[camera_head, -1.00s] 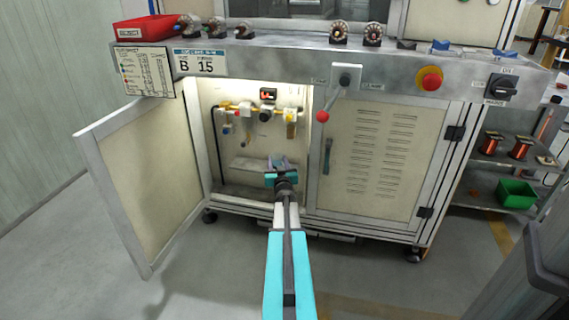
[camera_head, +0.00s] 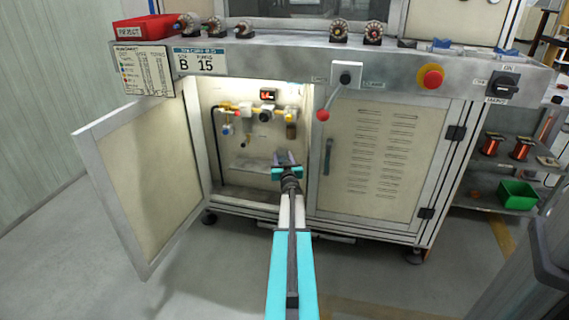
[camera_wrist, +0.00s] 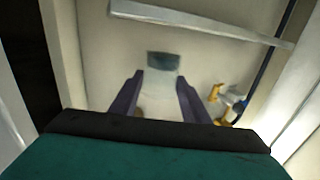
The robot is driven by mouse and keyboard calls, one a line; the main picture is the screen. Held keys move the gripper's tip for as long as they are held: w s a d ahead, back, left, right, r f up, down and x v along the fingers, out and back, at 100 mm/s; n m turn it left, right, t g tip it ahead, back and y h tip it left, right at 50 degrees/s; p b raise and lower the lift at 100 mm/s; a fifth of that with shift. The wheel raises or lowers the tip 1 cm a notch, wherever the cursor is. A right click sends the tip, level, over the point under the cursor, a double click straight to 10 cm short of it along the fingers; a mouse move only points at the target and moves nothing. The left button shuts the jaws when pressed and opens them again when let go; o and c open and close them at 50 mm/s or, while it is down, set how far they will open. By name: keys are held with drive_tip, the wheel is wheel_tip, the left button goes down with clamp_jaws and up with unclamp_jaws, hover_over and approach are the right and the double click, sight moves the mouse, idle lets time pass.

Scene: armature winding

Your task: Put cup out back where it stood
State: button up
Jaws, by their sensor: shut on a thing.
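My gripper (camera_head: 287,160) is inside the open cabinet, at the lower right of the opening, below the row of air fittings (camera_head: 262,110). In the wrist view, its two dark purple fingers (camera_wrist: 158,98) are shut on a pale, translucent cup (camera_wrist: 158,90) with a dark bluish-grey end (camera_wrist: 163,61). In the head view the gripper hides most of what it holds. A brownish bowl (camera_head: 291,131) hangs under the yellow-topped unit at the right end of the row. A small blue and white bowl (camera_head: 228,128) hangs at the left end.
The cabinet's left door (camera_head: 145,185) stands wide open; the vented right door (camera_head: 370,160) is shut. A grey ledge (camera_wrist: 200,20) crosses the wrist view. Yellow fittings (camera_wrist: 228,100) lie right of the fingers.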

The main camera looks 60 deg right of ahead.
drive_tip(key=shift+f+b, duration=0.85)
drive_tip(key=shift+f, duration=0.75)
drive_tip(key=shift+f, duration=0.15)
drive_tip(key=o, duration=1.1)
drive_tip(key=shift+s+a+r, duration=0.1)
drive_tip(key=shift+r, duration=0.1)
drive_tip(key=shift+p+v, duration=1.55)
drive_tip(key=shift+v, duration=4.35)
